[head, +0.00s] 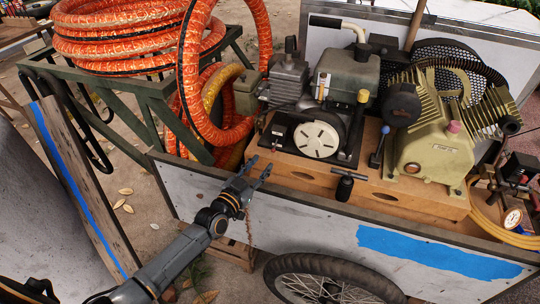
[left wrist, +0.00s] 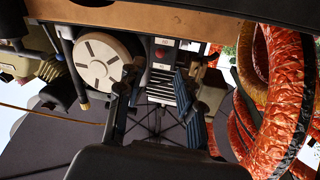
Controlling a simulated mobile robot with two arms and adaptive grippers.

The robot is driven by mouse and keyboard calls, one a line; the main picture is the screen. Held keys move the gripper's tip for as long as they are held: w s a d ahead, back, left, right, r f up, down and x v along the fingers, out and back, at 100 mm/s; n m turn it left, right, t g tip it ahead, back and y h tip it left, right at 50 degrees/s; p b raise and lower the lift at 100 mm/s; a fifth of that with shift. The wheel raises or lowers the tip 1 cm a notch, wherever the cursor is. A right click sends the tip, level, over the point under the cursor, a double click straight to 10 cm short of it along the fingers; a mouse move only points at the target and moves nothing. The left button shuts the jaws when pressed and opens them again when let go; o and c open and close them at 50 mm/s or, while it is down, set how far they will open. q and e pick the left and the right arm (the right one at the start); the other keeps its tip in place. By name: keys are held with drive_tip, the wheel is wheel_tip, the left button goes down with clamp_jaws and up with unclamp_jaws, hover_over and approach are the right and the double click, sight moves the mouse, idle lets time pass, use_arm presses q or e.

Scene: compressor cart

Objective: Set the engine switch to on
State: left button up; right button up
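The engine (head: 345,85) stands on the cart's wooden deck, with a round white slotted recoil cover (head: 316,139) facing me. In the left wrist view the cover (left wrist: 102,62) is left of centre. Beside it is a small panel with a red part (left wrist: 159,53), which may be the engine switch; its position is too small to read. My left gripper (head: 258,172) is in front of the cart's side wall, below and left of the engine, apart from it. Its fingers are spread and empty, as the left wrist view (left wrist: 152,98) also shows. My right gripper is not in view.
Orange hoses (head: 215,75) hang on a green rack left of the engine. A tan compressor (head: 430,140), a blue-handled lever (head: 378,146) and a black T-handle (head: 346,183) are to the right. The cart's white side wall (head: 300,220) rises above a tyre (head: 330,281).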

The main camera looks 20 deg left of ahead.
use_arm(q)
drive_tip(key=x, duration=0.6)
drive_tip(key=shift+b, duration=0.3)
drive_tip(key=shift+c, duration=0.4)
clamp_jaws()
